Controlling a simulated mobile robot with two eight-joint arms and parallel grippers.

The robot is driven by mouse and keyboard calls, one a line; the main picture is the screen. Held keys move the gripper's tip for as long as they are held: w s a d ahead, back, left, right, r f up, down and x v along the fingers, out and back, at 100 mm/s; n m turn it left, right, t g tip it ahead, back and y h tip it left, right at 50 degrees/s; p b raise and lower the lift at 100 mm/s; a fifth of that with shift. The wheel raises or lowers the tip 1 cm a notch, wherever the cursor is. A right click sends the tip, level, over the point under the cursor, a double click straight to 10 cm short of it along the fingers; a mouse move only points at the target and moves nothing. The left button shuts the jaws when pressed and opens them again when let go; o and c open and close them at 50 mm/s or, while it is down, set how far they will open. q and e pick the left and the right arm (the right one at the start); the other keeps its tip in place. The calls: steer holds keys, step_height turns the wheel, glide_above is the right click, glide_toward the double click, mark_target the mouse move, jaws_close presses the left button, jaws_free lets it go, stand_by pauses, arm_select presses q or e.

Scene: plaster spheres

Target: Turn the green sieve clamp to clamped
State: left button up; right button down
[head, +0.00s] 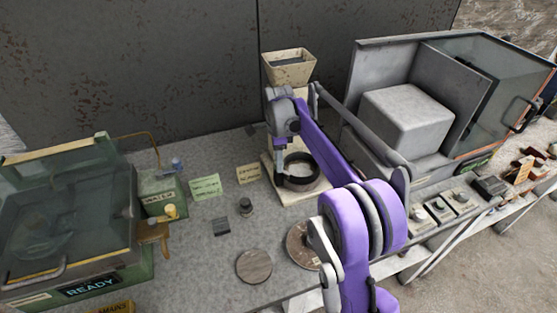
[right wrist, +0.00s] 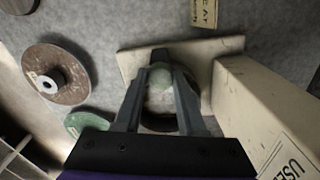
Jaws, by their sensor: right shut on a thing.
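My right gripper (head: 282,172) reaches down beside the dark ring-shaped sieve (head: 302,173) on the pale stand (head: 291,199). In the right wrist view, the fingers of my right gripper (right wrist: 161,66) are shut on a pale green rounded part (right wrist: 160,77), which looks like the sieve clamp. The sieve's dark ring (right wrist: 158,122) lies behind the fingers and is partly hidden. The clamp is hidden in the head view, and I cannot tell its turned position. My left gripper is not in view.
A hopper (head: 288,66) rises above the stand. A grey glass-fronted cabinet (head: 395,65) is at the right, and a green glass-lidded box (head: 75,230) at the left. A round brown disc (head: 254,265) lies in front. Green and cream label cards (head: 205,187) lie on the bench.

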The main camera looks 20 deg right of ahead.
steer(key=n, duration=0.5)
steer(key=shift+n, duration=0.3)
steer(key=n, duration=0.5)
steer(key=shift+n, duration=0.7)
steer(key=c, duration=0.5)
jaws_free()
step_height(320, 180, up, 11)
steer(key=p, duration=0.1)
